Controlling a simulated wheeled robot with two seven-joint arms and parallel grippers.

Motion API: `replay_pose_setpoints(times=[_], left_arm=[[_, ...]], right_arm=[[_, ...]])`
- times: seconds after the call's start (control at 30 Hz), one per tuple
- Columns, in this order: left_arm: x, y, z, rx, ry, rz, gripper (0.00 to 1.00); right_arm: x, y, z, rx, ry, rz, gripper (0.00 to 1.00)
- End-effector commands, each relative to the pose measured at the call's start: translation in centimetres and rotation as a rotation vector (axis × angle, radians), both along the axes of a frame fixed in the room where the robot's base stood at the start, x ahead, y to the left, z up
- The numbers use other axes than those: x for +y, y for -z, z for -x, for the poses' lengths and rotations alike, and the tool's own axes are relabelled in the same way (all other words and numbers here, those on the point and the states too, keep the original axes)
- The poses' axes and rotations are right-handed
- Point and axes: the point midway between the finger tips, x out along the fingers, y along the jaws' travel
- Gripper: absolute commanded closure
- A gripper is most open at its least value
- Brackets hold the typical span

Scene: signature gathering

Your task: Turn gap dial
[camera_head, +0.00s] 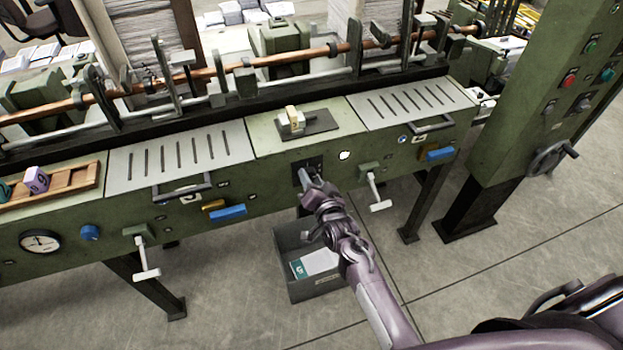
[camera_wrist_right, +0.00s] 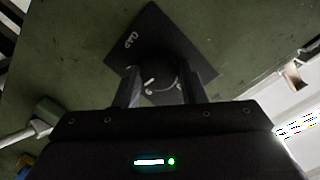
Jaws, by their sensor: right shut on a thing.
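The gap dial (camera_wrist_right: 163,74) is a dark round knob on a black square plate (camera_wrist_right: 150,30) lettered "GAP" in the right wrist view. The plate sits on the green front panel of the machine. My right gripper (camera_wrist_right: 160,88) is shut on the dial, with one finger on each side of it. In the head view my right gripper (camera_head: 308,180) reaches the black plate (camera_head: 298,170) on the machine's front, and it hides most of the dial. My left gripper is not in view.
A grey bin (camera_head: 315,283) with papers stands on the floor below. T-shaped handles (camera_head: 377,190) and (camera_head: 145,258) stick out from the machine's front on either side. A blue knob (camera_head: 90,232) and a gauge (camera_head: 40,242) are at the left. A green cabinet (camera_head: 540,100) stands at the right.

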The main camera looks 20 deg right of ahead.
Motion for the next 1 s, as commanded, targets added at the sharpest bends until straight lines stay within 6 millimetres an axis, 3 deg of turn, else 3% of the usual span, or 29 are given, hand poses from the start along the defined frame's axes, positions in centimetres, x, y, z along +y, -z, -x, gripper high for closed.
replay_pose_setpoints(times=[0.63, 0.67, 0.7, 1.0], left_arm=[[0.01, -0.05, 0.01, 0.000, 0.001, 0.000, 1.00], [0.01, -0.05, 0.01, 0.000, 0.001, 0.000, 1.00], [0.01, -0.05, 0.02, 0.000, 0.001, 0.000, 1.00], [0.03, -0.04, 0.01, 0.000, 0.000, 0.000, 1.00]], right_arm=[[-0.01, 0.21, 0.08, 0.006, 0.000, -0.055, 0.86], [-0.01, 0.21, 0.08, 0.006, 0.000, -0.054, 0.62], [-0.01, 0.21, 0.08, 0.006, 0.000, -0.054, 0.56], [-0.03, 0.09, 0.11, 0.004, 0.001, -0.053, 0.54]])
